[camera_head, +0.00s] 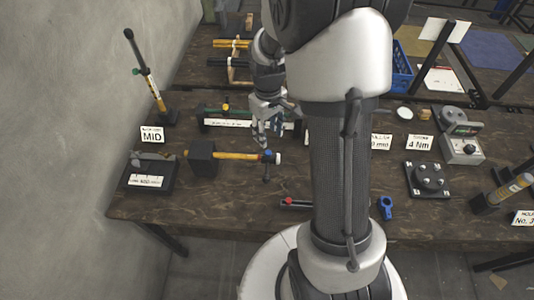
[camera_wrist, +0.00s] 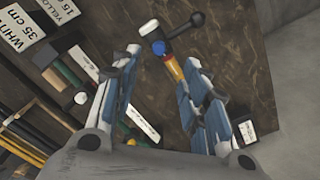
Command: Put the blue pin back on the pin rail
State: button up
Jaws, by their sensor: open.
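The blue pin (camera_head: 267,155) shows as a small blue head at the right end of a yellow bar (camera_head: 232,155), next to a white end cap. A dark shaft with a knob hangs at that spot. In the wrist view the blue head (camera_wrist: 158,48) lies beside the white cap, between and beyond my fingertips. My gripper (camera_head: 262,125) is open and empty, just behind and above the bar's end, and appears apart from it. A green and black rail (camera_head: 212,113) with a yellow-headed pin and a white label strip, likely the pin rail, stands behind; my gripper partly hides it.
A black block (camera_head: 202,158) holds the bar's left end. A tall lever (camera_head: 147,75) stands at the left near the wall. A blue clamp-like part (camera_head: 386,206), a black round fixture (camera_head: 429,179) and a grey box (camera_head: 462,149) are at the right.

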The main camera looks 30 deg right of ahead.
aim_at(268, 152)
notch_tip(268, 152, down, 10)
jog(key=b, duration=0.2)
jog(key=shift+w+d+r+b, duration=0.1)
jog(key=shift+w+r+b, duration=0.05)
jog(key=shift+b, duration=0.25)
jog(key=shift+c, duration=0.6)
jog(key=c, duration=0.8)
jog(key=shift+r, duration=0.1)
